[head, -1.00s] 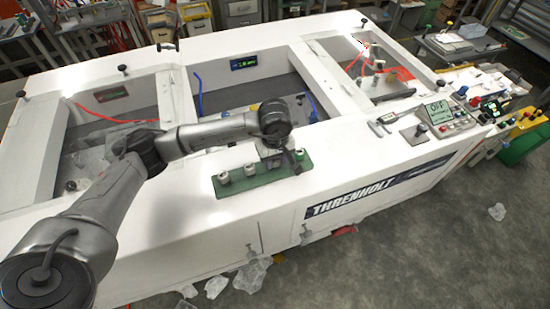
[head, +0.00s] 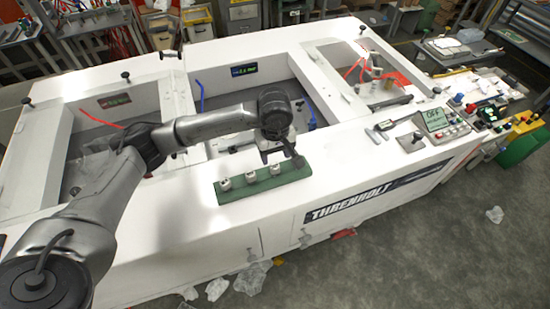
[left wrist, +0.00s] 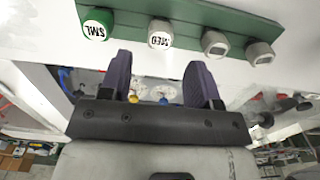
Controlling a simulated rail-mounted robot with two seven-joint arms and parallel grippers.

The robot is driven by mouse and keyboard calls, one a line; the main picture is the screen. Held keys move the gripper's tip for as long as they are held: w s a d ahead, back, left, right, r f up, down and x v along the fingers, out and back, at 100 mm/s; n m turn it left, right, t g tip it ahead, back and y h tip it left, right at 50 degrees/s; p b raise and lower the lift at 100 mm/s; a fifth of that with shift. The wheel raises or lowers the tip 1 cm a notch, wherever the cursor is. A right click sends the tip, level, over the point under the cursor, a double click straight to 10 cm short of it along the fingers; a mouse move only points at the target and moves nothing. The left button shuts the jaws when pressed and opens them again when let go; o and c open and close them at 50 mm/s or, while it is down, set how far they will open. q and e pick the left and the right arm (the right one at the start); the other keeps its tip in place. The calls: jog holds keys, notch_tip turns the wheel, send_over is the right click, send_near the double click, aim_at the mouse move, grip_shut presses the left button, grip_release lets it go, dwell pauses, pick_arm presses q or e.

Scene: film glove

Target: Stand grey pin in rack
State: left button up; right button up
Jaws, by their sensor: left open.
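A green rack (head: 262,188) lies on the white machine top and holds a row of short, capped pins. In the left wrist view, the rack (left wrist: 235,20) bears a green pin marked SML (left wrist: 95,24), a white-faced pin marked MED (left wrist: 160,35), and two grey pins, one (left wrist: 215,43) beside the other (left wrist: 260,52) at the right end. All sit along its edge. My left gripper (head: 280,155) is open and empty, just above and behind the rack's right part. Its fingers (left wrist: 161,80) stand apart from the pins. In the head view, the fingers partly cover the rack's right end.
Open bays with raised white walls (head: 180,95) lie behind the rack. The white top (head: 345,150) right of the rack is clear.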

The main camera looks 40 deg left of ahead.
aim_at(275, 166)
pick_arm(q)
notch_tip(275, 166, up, 6)
jog(key=p, duration=0.2)
jog(key=s+d+f+n+h, duration=0.1)
jog(key=s+d+h, duration=0.2)
jog(key=d+h, duration=0.5)
jog(key=s+d+n+h, duration=0.2)
jog(key=d+h, duration=0.2)
jog(key=d, duration=0.8)
jog(key=d+r+n+t+h, duration=0.4)
jog(key=r+n+t+h, duration=0.5)
jog(key=n, duration=0.6)
jog(key=s+a+f+n+t+y, duration=0.1)
jog(key=a+f+n+t+y, duration=0.45)
jog(key=n+y, duration=0.7)
jog(key=s+a+f+n+t+y, duration=0.1)
jog(key=a+f+n+t+y, duration=0.2)
jog(key=a+f+n+y, duration=0.95)
jog(key=s+d+f+n+g+h, duration=0.1)
jog(key=s+f+n+g, duration=0.4)
jog(key=s, duration=0.5)
jog(key=s+d+f+n+g+h, duration=0.2)
jog(key=s+f+n+g, duration=0.3)
jog(key=s+n+g, duration=0.4)
jog(key=shift+s+d+n+h, duration=0.15)
jog(key=shift+s+n+h, duration=0.15)
jog(key=shift+s+h, duration=0.55)
